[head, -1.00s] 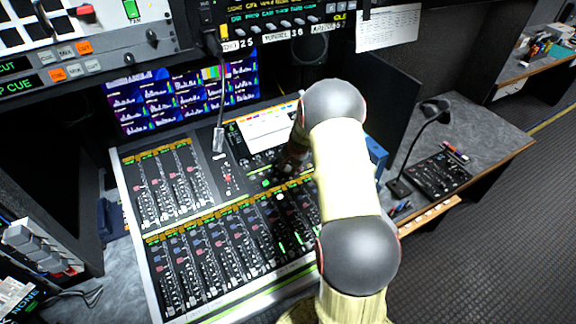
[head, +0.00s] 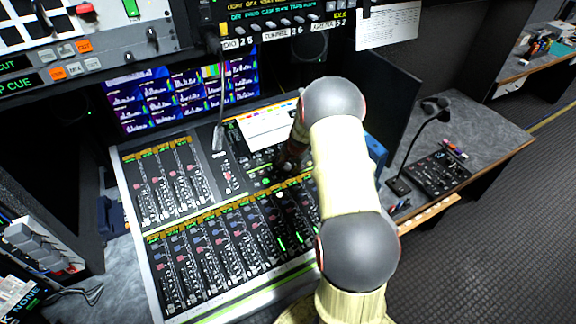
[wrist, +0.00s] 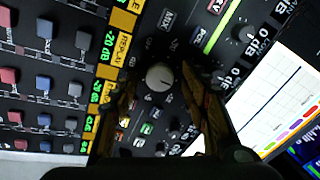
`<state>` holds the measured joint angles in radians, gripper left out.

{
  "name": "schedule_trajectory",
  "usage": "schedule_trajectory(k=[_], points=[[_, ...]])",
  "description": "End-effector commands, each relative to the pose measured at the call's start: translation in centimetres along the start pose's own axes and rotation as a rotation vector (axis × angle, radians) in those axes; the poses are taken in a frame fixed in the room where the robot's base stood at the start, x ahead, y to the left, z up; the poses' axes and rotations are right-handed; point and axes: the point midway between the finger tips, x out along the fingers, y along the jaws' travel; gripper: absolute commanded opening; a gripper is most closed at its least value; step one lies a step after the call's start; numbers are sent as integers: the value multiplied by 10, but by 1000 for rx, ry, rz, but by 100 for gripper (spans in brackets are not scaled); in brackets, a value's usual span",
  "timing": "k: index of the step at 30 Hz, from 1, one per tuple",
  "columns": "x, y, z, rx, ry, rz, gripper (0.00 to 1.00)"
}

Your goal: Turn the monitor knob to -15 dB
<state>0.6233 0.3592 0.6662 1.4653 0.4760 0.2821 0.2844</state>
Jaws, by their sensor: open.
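A round pale grey knob (wrist: 158,76) stands on the black console panel in the wrist view. Its label is not readable, so I cannot confirm that it is the monitor knob. My gripper (wrist: 161,92) is open, with one finger on either side of the knob's lower part. I see a gap around the knob and cannot tell whether a finger touches it. In the head view my gripper (head: 284,166) is a dark shape low over the mixing console (head: 205,310), partly hidden by my arm. The knob's setting cannot be read.
A black knob (wrist: 243,33) near "0 dB" lettering lies right of my gripper. Green displays, one reading "-20 dB" (wrist: 109,41), and coloured channel buttons (wrist: 44,83) lie left. A white-screened panel (head: 268,128) is behind the gripper.

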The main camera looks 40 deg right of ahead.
Motion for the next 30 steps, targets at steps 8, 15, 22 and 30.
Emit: schedule_trajectory(k=[8,15,22,30], points=[[-5,0,0,0,0,-1,45],[-45,-1,-1,0,3,-2,45],[-90,-1,-1,0,2,-2,45],[-117,0,0,1,0,0,45]])
